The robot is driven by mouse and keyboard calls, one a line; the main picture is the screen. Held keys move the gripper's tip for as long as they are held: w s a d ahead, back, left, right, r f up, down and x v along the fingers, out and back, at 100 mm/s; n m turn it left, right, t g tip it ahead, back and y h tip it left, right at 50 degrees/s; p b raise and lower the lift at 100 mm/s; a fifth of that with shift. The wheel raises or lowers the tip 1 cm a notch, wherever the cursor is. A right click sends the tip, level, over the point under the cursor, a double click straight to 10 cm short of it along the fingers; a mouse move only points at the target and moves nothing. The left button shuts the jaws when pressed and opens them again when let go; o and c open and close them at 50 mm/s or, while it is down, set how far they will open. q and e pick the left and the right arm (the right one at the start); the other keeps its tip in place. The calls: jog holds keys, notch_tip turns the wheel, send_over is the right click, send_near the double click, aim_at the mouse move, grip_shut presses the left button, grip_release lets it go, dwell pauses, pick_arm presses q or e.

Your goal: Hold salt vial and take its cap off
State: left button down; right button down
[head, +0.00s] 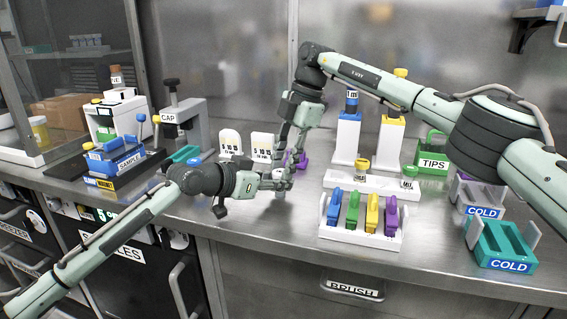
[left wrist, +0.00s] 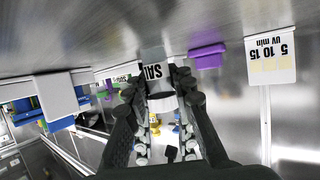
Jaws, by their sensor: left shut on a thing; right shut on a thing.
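The salt vial (left wrist: 153,73) is white with a dark label reading "SAL", upside down in the left wrist view. My left gripper (left wrist: 160,98) is shut on it, with a dark finger on each side. In the head view the small pale vial (head: 280,193) is mostly hidden by my grippers, near the counter's front. My left gripper (head: 277,181) reaches it from the left. My right gripper (head: 287,166) comes down from above and is shut at the vial's top, on the cap. The cap itself is hidden, and I cannot tell whether it is apart from the vial.
A white rack (head: 360,241) with coloured clips is to the right. Blue sample boxes (head: 116,160) are to the left. The counter just right of the grippers is bare.

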pick_arm(q)
jog(key=shift+w+a, duration=0.15)
pick_arm(e)
jog(key=shift+a+n+g, duration=0.1)
jog(key=shift+n+g, duration=0.2)
jog(key=shift+n, duration=1.4)
jog(key=c, duration=1.2)
grip_release()
jog(key=shift+r, duration=2.3)
pick_arm(q)
jog(key=c, duration=1.2)
grip_release()
